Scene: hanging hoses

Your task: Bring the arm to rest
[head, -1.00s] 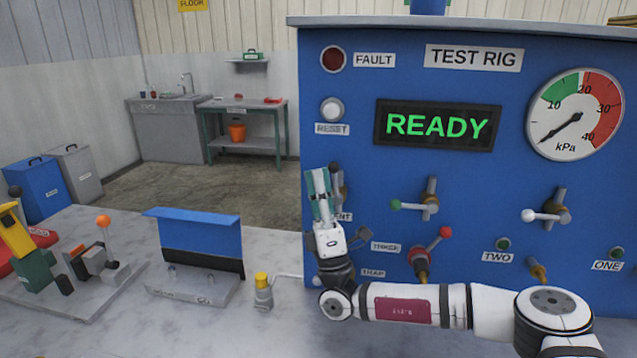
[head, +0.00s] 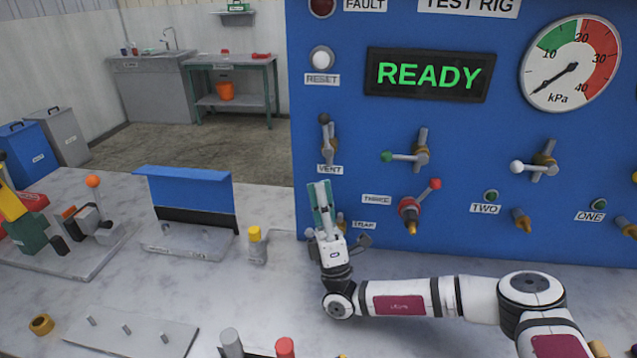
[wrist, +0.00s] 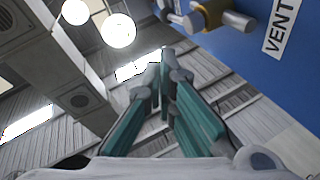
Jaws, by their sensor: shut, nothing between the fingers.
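My gripper (head: 320,200) points upward in front of the lower left part of the blue test rig (head: 330,265), below the VENT label. Its teal fingers are shut with nothing between them. In the wrist view my gripper (wrist: 158,75) points toward the ceiling, its fingertips together. My white arm lies low across the bench top from the right. The VENT valve (head: 327,140) with its dark-knobbed handle is above the gripper. It also shows in part at the top of the wrist view (wrist: 212,14).
Valves with green (head: 387,157), white (head: 516,167) and red (head: 435,184) knobs stick out of the panel. A grey pegged plate (head: 135,335) lies in front. The display (head: 428,75) reads READY.

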